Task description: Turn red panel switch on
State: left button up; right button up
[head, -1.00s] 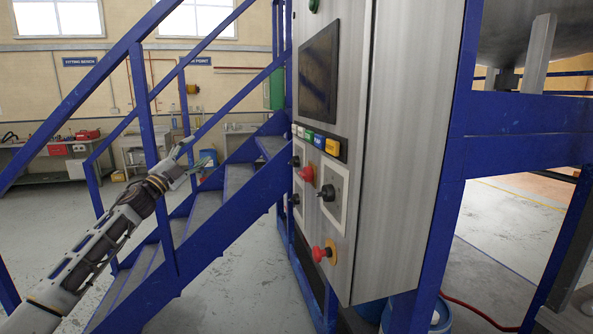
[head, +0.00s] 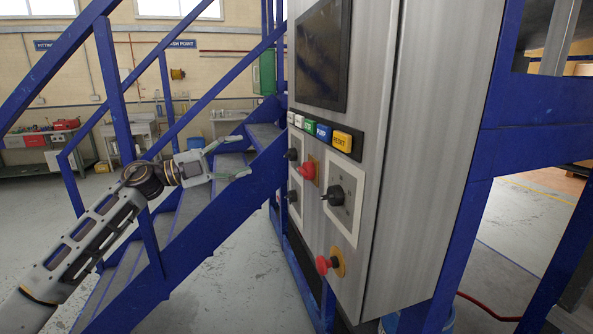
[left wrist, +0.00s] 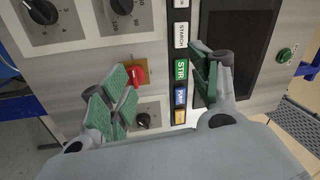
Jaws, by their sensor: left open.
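The red panel switch (head: 307,170) is a red knob on an orange plate on the grey control panel (head: 353,247). It also shows in the left wrist view (left wrist: 138,75), partly covered by the left finger pads. My left gripper (head: 241,156) is open and empty, to the left of the panel in the head view, fingers pointing toward it. In the left wrist view its green-padded fingers (left wrist: 165,75) spread over the panel face, one near the red switch, the other over the dark screen. Contact with the panel cannot be told. My right gripper is not in view.
A red mushroom button (head: 324,264) on a yellow disc sits lower on the panel. Black rotary knobs (head: 335,195) flank the switch. Labelled buttons (head: 323,132) run below the screen (head: 321,55). Blue stairs and railings (head: 215,217) stand close around my left arm.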

pick_arm(q)
jog(key=s+f+g, duration=0.1)
jog(key=n+g+y+p, duration=0.1)
jog(key=n+g, duration=0.1)
jog(key=g, duration=0.1)
send_near(299, 171)
jog(key=shift+d, duration=1.25)
jog(key=d, duration=0.3)
jog(key=w+d+p, duration=0.1)
jog(key=d, duration=0.1)
jog(key=shift+r, duration=0.1)
jog(key=shift+w+d, duration=0.1)
jog(key=shift+d, duration=0.5)
jog(key=shift+w+d, duration=0.1)
jog(key=shift+d, duration=0.4)
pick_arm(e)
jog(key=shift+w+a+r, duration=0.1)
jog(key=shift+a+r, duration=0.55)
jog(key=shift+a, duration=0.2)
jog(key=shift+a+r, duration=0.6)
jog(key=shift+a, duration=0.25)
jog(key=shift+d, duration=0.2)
